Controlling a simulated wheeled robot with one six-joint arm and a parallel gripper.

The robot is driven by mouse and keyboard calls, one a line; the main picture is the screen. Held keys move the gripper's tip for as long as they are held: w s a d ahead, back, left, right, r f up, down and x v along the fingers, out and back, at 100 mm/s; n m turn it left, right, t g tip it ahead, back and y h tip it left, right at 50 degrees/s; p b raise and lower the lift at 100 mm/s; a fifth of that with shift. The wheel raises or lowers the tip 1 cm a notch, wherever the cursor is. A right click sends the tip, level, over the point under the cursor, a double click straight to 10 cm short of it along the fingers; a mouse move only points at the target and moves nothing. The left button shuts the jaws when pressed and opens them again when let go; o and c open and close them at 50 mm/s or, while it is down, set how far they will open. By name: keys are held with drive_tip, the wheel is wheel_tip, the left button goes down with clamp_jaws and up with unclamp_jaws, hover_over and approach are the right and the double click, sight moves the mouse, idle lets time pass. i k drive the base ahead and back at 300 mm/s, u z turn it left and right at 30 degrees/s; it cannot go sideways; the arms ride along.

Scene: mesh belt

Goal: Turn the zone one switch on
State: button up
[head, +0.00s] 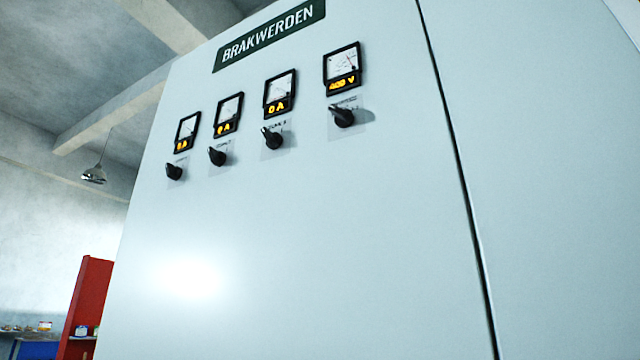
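Several black rotary switches sit in a slanting row on a pale cabinet door in the head view. They are a far left switch (174,172), a second switch (217,156), a third switch (272,138) and a right switch (343,116). Each has a small label plate, but the lettering is too small to read surely, so I cannot tell which is zone one. The knobs are seen at a slant, and their exact settings are unclear. My gripper is not in view.
A meter stands above each switch. The right meter (342,70) shows about 400 V; the third meter (280,93) reads 0 A. A green BRAKWERDEN sign (269,35) is above. The cabinet door (300,270) is bare below. A red shelf unit (88,300) stands at lower left.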

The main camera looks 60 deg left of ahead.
sight(173, 173)
drive_tip(key=u, duration=1.75)
drive_tip(key=k, duration=0.1)
drive_tip(key=u, duration=0.95)
